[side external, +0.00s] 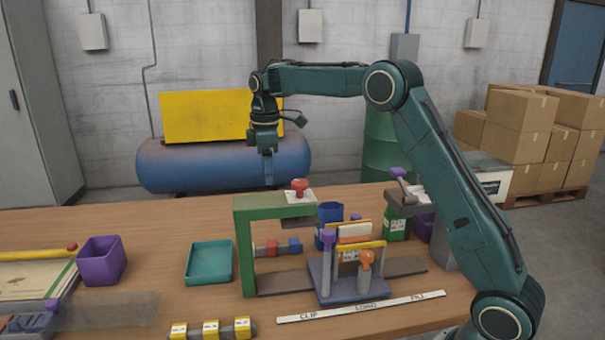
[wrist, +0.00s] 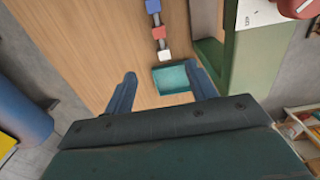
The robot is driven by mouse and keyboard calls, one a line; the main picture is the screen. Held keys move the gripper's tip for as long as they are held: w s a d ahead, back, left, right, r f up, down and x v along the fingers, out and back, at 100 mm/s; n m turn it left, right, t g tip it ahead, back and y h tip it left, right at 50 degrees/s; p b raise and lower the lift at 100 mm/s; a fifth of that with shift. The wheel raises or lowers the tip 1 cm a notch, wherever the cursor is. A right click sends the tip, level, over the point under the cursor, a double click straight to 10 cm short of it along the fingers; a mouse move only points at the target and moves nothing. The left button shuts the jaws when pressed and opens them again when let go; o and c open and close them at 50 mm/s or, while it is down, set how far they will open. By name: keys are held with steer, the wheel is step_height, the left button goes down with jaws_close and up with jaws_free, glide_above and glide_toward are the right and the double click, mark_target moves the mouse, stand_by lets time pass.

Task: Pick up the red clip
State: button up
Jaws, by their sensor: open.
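A small red block (side external: 271,248), which looks like the red clip, sits in a short row between a white block and a blue block (side external: 294,246), behind the opening of the green frame. In the wrist view the red block (wrist: 159,32) is between the blue block (wrist: 152,6) and the white block (wrist: 163,55), beyond my fingertips.
The green frame (side external: 243,250) carries a red knob (side external: 299,187) on its top. A teal tray (side external: 208,263) lies left of it, and a purple bin (side external: 101,260) farther left. A fixture (side external: 350,283) with orange and purple parts stands to the right. Bare table lies around the tray.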

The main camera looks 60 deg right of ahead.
step_height(320, 180, down, 7)
steer(key=shift+f, duration=0.2)
glide_above(272, 243)
steer(key=shift+a+f, duration=0.2)
steer(key=shift+f, duration=3.95)
steer(key=shift+d+f, duration=0.1)
steer(key=shift+f, duration=2.5)
steer(key=c, duration=1)
steer(key=shift+c, duration=0.2)
